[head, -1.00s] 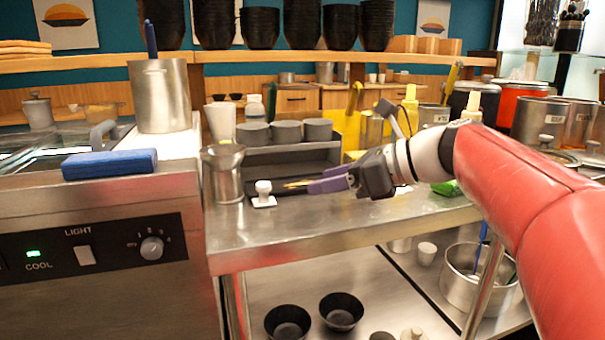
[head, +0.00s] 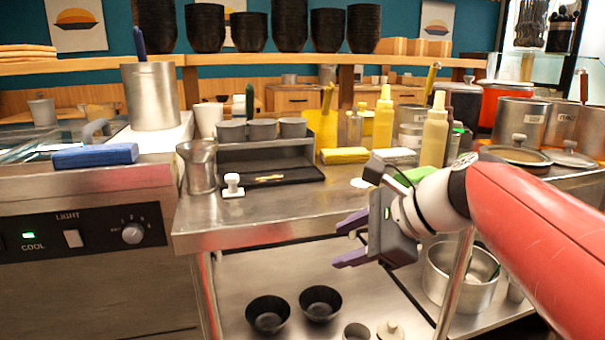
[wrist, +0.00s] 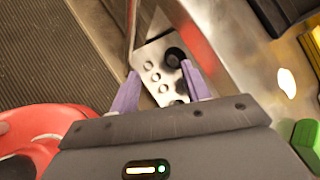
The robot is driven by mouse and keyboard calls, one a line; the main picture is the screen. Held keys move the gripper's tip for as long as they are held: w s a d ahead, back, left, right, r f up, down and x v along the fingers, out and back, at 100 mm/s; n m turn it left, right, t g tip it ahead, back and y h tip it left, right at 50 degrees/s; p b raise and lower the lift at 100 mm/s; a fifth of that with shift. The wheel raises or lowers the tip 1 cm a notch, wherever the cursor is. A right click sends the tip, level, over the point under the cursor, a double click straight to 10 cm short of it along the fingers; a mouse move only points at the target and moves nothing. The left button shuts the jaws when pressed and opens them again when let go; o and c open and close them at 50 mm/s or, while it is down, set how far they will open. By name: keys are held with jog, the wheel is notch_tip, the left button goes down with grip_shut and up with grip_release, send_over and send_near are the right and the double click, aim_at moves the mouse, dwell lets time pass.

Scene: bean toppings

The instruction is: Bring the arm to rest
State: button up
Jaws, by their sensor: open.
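My gripper (head: 350,240) has purple fingers and is open and empty. In the head view it hangs in front of the steel table's front edge, with my red arm reaching in from the right. In the wrist view the two fingers (wrist: 158,85) stand apart, with the lower shelf and a dark bowl (wrist: 175,57) far beyond them. Nothing is between the fingertips.
The steel table (head: 215,225) holds a black tray (head: 290,177), a metal pitcher (head: 198,168), a white stamp-like piece (head: 233,186) and yellow bottles (head: 434,135). Black bowls (head: 320,303) and a steel pot (head: 455,285) sit on the lower shelf.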

jog(key=s+d+f+n+h, duration=0.4)
jog(key=s+f+n, duration=0.3)
jog(key=f+n, duration=0.1)
jog(key=s+d+f+n+h, duration=0.4)
jog(key=s+f+n, duration=0.3)
jog(key=f+n, duration=0.1)
jog(key=shift+s+n, duration=0.35)
jog(key=shift+n, duration=0.55)
